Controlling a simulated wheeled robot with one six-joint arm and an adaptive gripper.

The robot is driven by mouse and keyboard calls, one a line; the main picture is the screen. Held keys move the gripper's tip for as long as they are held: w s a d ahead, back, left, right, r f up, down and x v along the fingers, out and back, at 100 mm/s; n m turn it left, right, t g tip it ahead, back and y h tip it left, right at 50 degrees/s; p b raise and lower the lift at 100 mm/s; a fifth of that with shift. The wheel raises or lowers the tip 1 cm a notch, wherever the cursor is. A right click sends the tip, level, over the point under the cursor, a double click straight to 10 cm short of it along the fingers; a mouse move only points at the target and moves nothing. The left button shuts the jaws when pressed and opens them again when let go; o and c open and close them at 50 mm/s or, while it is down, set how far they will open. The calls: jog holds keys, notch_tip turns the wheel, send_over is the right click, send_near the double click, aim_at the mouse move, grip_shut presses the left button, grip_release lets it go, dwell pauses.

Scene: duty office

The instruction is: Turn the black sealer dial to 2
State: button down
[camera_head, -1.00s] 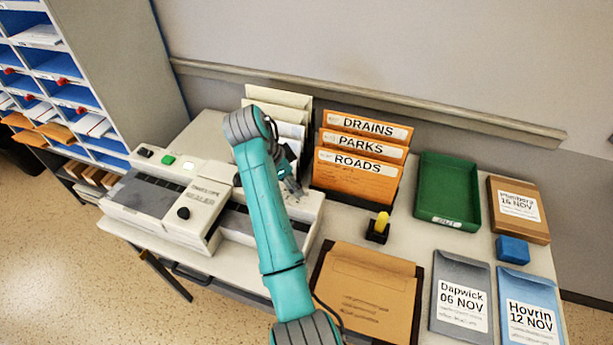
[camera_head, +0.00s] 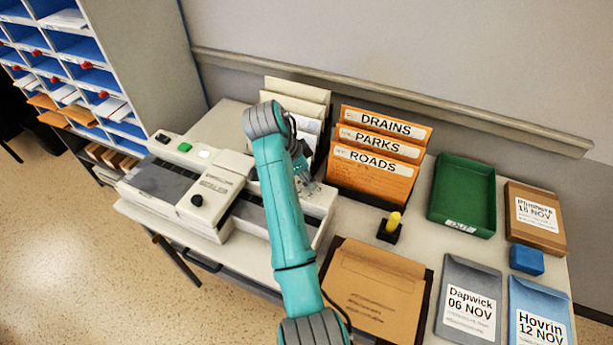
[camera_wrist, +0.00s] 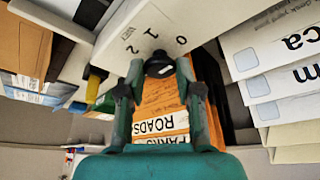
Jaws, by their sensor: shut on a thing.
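The black sealer dial (camera_wrist: 158,66) shows in the wrist view, on a white panel marked 0, 1 and 2. A pale mark shows on the dial; I cannot tell for certain which number it points to. My gripper (camera_wrist: 161,72) is shut on the dial, with one finger on each side of it. In the head view the pale sealer (camera_head: 213,183) stands at the left of the desk. My gripper (camera_head: 303,176) is at its right end, and my arm hides the dial there.
Another black knob (camera_head: 197,200) sits on the sealer's front. Orange folders (camera_head: 370,178) stand close behind my gripper. To the right are a yellow-topped item (camera_head: 394,221), a green tray (camera_head: 463,196), a blue block (camera_head: 526,260) and several envelopes. Pigeonholes (camera_head: 75,75) stand at far left.

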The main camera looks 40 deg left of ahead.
jog(key=n, duration=0.2)
jog(key=n+y, duration=0.1)
jog(key=n, duration=0.1)
jog(key=n+y, duration=0.1)
jog(key=n, duration=0.1)
jog(key=shift+d, duration=0.25)
jog(key=n, duration=0.2)
jog(key=n+y, duration=0.2)
jog(key=n, duration=0.1)
jog(key=shift+d+n, duration=0.25)
jog(key=shift+n, duration=0.05)
jog(key=n+g+y, duration=0.1)
jog(key=n, duration=0.2)
jog(key=n+y, duration=0.1)
jog(key=n, duration=0.2)
jog(key=shift+w+d+g, duration=0.15)
jog(key=shift+w+g, duration=0.05)
jog(key=shift+g, duration=0.2)
jog(key=n+g, duration=0.1)
jog(key=n, duration=0.1)
jog(key=n+g, duration=0.1)
jog(key=n, duration=0.2)
jog(key=shift+w+n+y, duration=0.1)
jog(key=shift+n+y, duration=0.2)
jog(key=shift+f, duration=0.1)
jog(key=c, duration=0.8)
grip_release()
jog(key=shift+o, duration=0.2)
